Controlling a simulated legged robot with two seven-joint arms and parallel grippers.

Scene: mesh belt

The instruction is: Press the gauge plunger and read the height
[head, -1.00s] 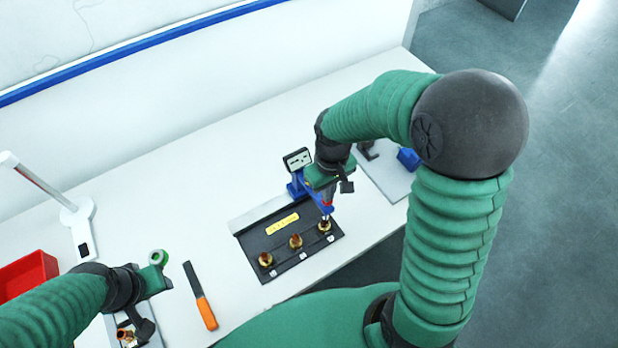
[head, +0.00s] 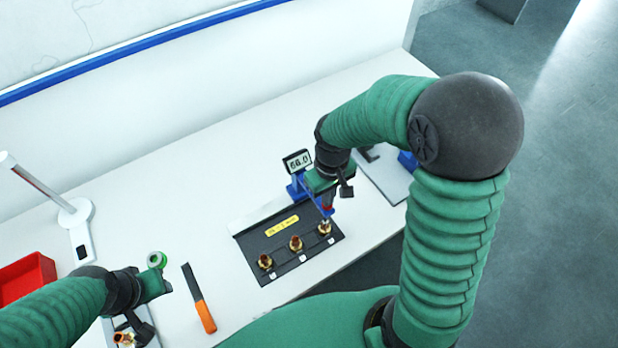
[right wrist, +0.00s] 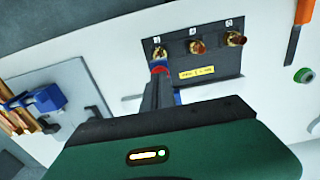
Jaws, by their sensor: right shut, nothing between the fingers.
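The gauge has a blue stand (head: 297,187) and a small display (head: 297,161) that appears to read 66.0. Its red-capped plunger (right wrist: 159,66) is over the brass fitting at the right end (head: 325,228) of the black plate (head: 270,248). Two more brass fittings (head: 295,243) (head: 265,262) stand on the plate. My right gripper (right wrist: 160,77) is shut and empty, its tips at the plunger's red cap, seemingly touching it. My left gripper (head: 160,287) is at lower left, its fingers unclear.
An orange-handled tool (head: 203,312) and a green ring (head: 156,260) lie on the white table. A red bin (head: 25,275) and a white lamp (head: 75,212) stand left. A grey board (head: 385,185) with a blue part (right wrist: 48,97) lies right.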

